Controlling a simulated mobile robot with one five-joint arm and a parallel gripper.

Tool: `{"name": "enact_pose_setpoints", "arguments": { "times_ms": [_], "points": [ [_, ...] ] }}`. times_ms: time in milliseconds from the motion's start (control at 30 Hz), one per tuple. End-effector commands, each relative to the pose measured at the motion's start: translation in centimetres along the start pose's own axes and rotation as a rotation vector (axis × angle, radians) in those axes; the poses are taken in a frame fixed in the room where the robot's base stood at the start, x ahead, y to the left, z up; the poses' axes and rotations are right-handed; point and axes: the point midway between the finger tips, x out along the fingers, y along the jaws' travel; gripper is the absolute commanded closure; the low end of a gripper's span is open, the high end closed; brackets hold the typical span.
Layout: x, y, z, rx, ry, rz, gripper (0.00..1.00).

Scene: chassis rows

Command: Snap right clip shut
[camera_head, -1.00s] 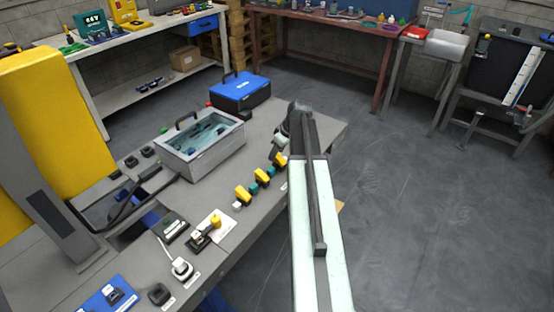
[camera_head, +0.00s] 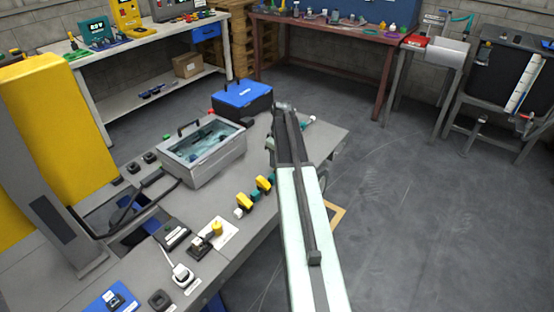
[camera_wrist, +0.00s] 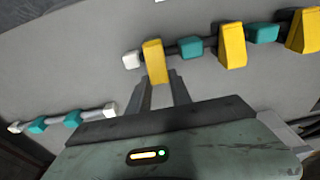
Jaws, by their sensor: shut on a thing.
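In the wrist view a row of yellow clips and teal blocks runs along a dark rail on the grey bench. My gripper (camera_wrist: 159,84) is shut on the yellow clip (camera_wrist: 154,60) beside the white end block (camera_wrist: 131,60). A middle yellow clip (camera_wrist: 231,46) and another yellow clip (camera_wrist: 304,30) stand farther right, apart from my gripper. In the head view two yellow clips show, the nearer (camera_head: 244,202) and the one beyond it (camera_head: 264,183). My arm hides the gripper and the held clip there. Whether the held clip is fully down is unclear.
A second rail with teal blocks (camera_wrist: 72,119) and white ends lies at lower left in the wrist view. On the bench a grey bin (camera_head: 208,170) and a blue case (camera_head: 242,97) stand left of my arm. Open floor lies to the right.

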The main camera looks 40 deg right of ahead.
Motion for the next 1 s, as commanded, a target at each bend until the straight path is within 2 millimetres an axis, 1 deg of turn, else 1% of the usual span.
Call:
{"name": "enact_pose_setpoints", "arguments": {
  "times_ms": [167, 200, 233, 267, 567, 667, 767, 1000],
  "points": [
    [0.0, -0.1, 0.1, -0.001, 0.000, -0.001, 1.00],
    [0.0, -0.1, 0.1, -0.001, 0.001, -0.001, 0.66],
    [0.0, -0.1, 0.1, -0.001, 0.001, -0.001, 0.58],
    [0.0, -0.1, 0.1, -0.001, 0.001, -0.001, 0.53],
    [-0.1, -0.1, 0.0, -0.001, 0.003, -0.001, 0.53],
    [-0.6, -0.1, 0.0, -0.001, 0.003, -0.001, 0.53],
    [-1.8, -0.1, 0.0, -0.001, 0.003, -0.001, 0.53],
    [-6.2, -0.1, -0.1, -0.001, 0.002, -0.001, 0.53]
  ]
}}
